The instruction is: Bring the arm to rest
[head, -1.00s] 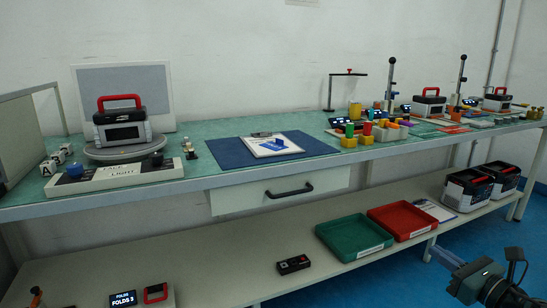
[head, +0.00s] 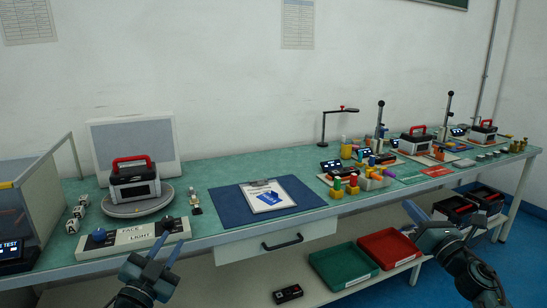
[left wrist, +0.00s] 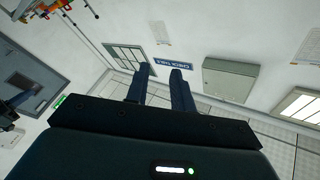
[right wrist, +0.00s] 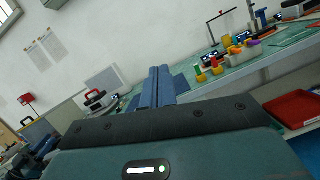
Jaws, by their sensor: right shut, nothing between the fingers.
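My left gripper (head: 167,248) is at the lower left of the head view, in front of the bench edge. In the left wrist view (left wrist: 161,80) its two fingers stand apart with nothing between them. My right gripper (head: 411,211) is at the lower right of the head view, in front of the bench and right of the red tray. In the right wrist view (right wrist: 158,84) its fingers are together and hold nothing. Neither gripper visibly touches anything.
The green-topped bench (head: 215,177) holds a black device with a red handle (head: 134,180) on a round turntable, a FACE LIGHT box (head: 130,238), a clipboard (head: 266,197) on a blue mat, and coloured blocks. A green tray (head: 342,266) and red tray (head: 388,248) sit on the lower shelf.

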